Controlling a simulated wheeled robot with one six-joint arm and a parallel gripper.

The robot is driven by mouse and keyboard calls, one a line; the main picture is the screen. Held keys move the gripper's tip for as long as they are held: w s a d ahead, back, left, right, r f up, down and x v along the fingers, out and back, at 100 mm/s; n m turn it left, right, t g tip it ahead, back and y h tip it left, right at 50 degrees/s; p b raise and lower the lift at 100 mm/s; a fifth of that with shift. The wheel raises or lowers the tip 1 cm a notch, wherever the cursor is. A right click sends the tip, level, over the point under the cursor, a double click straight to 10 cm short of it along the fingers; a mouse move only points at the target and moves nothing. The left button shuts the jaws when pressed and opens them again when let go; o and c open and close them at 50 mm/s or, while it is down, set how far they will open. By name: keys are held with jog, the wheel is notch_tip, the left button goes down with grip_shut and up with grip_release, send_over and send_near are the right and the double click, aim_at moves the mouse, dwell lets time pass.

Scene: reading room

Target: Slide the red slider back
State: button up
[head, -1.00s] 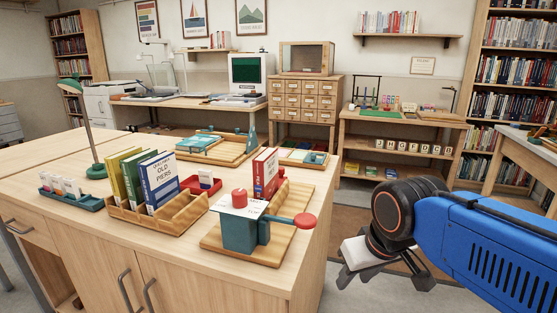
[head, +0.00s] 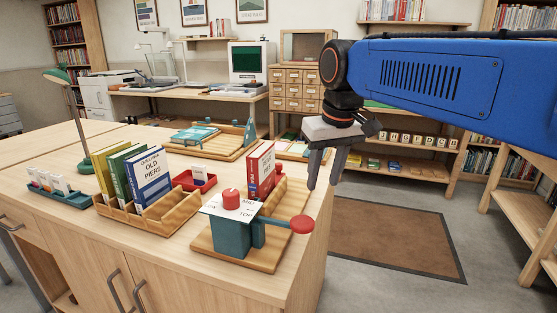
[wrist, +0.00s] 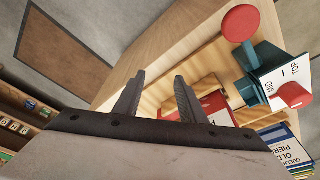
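A wooden stand (head: 265,265) near the desk's right edge carries a teal block (head: 232,238) with a white card marked MID and TOP. A red knob (head: 231,199) sits on top, and a teal rod ends in a red disc (head: 302,224) at the right. I cannot tell which red part is the slider. A red book (head: 261,172) stands upright behind the block. My gripper (head: 323,185) is open and empty, pointing down above and behind the disc, apart from it. The wrist view shows the disc (wrist: 240,22), knob (wrist: 294,95) and book (wrist: 212,108) beyond my fingers (wrist: 159,76).
Left of the stand are a wooden rack (head: 165,222) with several books, a small red tray (head: 194,181) and a teal card tray (head: 60,194). A green lamp (head: 84,165) stands behind. The desk's right edge is close; open floor with a brown mat (head: 395,240) lies beyond.

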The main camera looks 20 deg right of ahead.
jog(key=w+a+r+g, duration=0.2)
jog(key=w+a+r, duration=0.1)
jog(key=w+r, duration=0.7)
jog(key=n, duration=0.1)
send_near(279, 164)
jog(key=shift+g, duration=0.4)
jog(key=f, duration=0.5)
jog(key=w+f, duration=0.1)
jog(key=f, duration=0.2)
jog(key=shift+a+f, duration=0.15)
jog(key=shift+f, duration=0.2)
grip_shut()
